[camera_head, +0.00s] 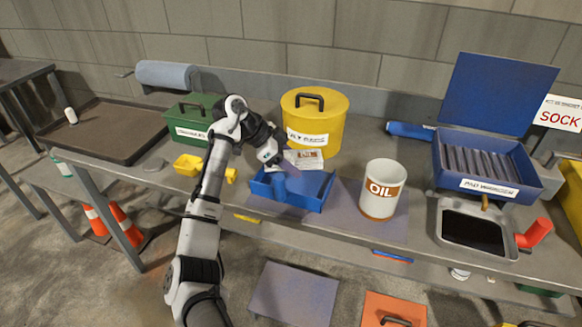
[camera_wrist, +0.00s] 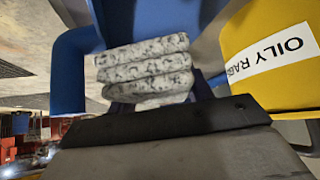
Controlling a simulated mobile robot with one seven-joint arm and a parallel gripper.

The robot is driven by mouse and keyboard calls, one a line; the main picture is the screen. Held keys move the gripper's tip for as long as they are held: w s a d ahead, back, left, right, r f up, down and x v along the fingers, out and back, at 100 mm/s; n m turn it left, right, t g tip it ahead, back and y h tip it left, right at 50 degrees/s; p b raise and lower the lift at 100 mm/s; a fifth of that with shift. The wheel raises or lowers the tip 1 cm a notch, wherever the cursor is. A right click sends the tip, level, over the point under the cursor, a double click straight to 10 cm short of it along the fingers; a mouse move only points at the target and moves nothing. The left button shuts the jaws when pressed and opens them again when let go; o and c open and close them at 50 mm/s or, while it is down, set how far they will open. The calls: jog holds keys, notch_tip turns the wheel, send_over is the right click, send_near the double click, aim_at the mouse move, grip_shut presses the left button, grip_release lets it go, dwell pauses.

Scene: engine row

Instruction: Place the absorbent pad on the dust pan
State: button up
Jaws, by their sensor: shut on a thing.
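The absorbent pad (camera_wrist: 145,68) is a grey-and-white speckled, folded block between my gripper's fingers (camera_wrist: 160,95) in the wrist view. My gripper (camera_head: 277,163) is shut on it, low over the back of the blue dust pan (camera_head: 318,205) in the head view. The dust pan lies on the bench on a grey mat. Its blue surface and thick handle (camera_wrist: 72,75) fill much of the wrist view beyond the pad. I cannot tell whether the pad touches the pan. In the head view I cannot make out the pad clearly.
A yellow OILY RAGS can (camera_head: 327,120) stands close behind the pan. A white OIL can (camera_head: 381,190) stands to its right. A green box (camera_head: 190,125) and yellow scoop (camera_head: 188,165) are left. A blue open box (camera_head: 470,184) and a tray with dark liquid (camera_head: 472,231) are far right.

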jog(key=shift+f, duration=1.3)
jog(key=shift+f, duration=0.65)
jog(key=o, duration=1)
jog(key=shift+r, duration=0.7)
jog(key=shift+a+r, duration=0.2)
jog(key=shift+a, duration=0.15)
jog(key=b+v, duration=0.2)
jog(key=v, duration=0.9)
jog(key=shift+r, duration=0.15)
